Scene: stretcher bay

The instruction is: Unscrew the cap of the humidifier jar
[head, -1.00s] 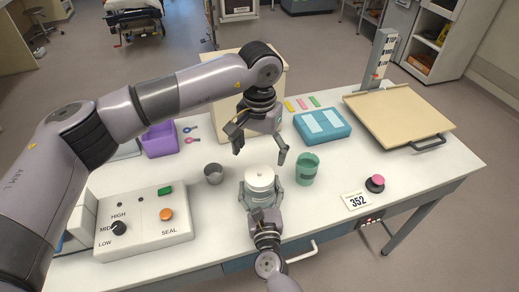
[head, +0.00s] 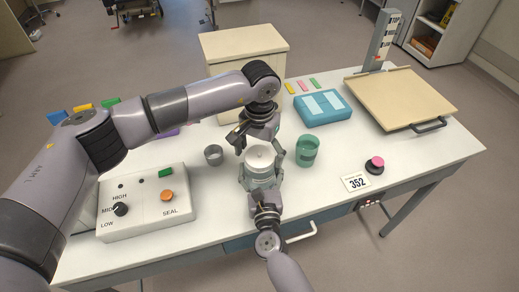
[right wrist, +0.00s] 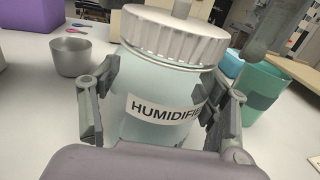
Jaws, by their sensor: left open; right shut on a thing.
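The humidifier jar (right wrist: 150,110) stands on the white table, pale and clear with a label. My right gripper (head: 262,190) is shut around its body from the front; its fingers (right wrist: 160,115) show on both sides in the right wrist view. The ribbed white cap (head: 261,157) is on the jar's top, and it also shows in the right wrist view (right wrist: 173,38). My left gripper (head: 261,150) is open just above and behind the cap, its fingers spread to either side of it. Whether a finger touches the cap cannot be told.
A green cup (head: 307,151) stands close right of the jar, a small metal cup (head: 213,155) to its left. A control box (head: 145,205) is at left. A blue case (head: 322,108), a tan board (head: 400,95) and a pink button (head: 376,163) are at right.

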